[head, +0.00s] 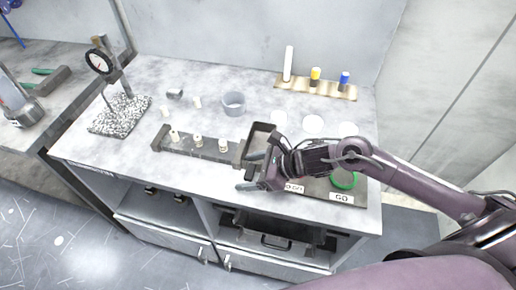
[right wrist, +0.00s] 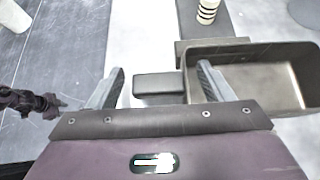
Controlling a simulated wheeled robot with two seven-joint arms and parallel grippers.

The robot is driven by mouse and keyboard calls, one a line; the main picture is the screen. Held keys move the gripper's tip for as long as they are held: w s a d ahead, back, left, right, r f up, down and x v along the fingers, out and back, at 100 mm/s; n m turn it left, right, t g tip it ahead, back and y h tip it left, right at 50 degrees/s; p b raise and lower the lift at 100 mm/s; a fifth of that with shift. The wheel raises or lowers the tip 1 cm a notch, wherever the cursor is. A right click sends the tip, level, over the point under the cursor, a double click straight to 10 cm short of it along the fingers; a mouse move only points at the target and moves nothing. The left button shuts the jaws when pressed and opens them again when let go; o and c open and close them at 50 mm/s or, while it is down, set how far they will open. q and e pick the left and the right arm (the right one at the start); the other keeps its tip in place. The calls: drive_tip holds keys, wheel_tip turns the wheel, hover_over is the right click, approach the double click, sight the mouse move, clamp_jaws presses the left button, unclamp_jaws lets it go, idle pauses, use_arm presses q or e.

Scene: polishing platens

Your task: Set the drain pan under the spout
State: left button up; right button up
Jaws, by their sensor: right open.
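The drain pan (head: 262,128) is a dark, open rectangular tray on the bench, partly hidden by my right gripper in the head view. In the right wrist view, the pan (right wrist: 296,75) is empty at the right, behind one finger. My right gripper (head: 251,172) is open at the pan's near end. Its fingers (right wrist: 160,88) stand apart on either side of a dark block (right wrist: 157,84), which looks like the pan's handle; contact cannot be told. A dark jointed part (right wrist: 30,101) at the wrist view's left edge may be my left arm. I cannot make out a spout.
A rail (head: 180,145) with pale bobbins lies left of the pan. A labelled plate with a green ring (head: 345,180) lies right. Behind are a grey cup (head: 233,104), white discs (head: 313,124) and a peg strip (head: 300,86). A dial gauge stand (head: 120,117) stands left.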

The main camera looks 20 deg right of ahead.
drive_tip(key=c, duration=1.1)
drive_tip(key=shift+c, duration=0.6)
drive_tip(key=shift+r, duration=0.2)
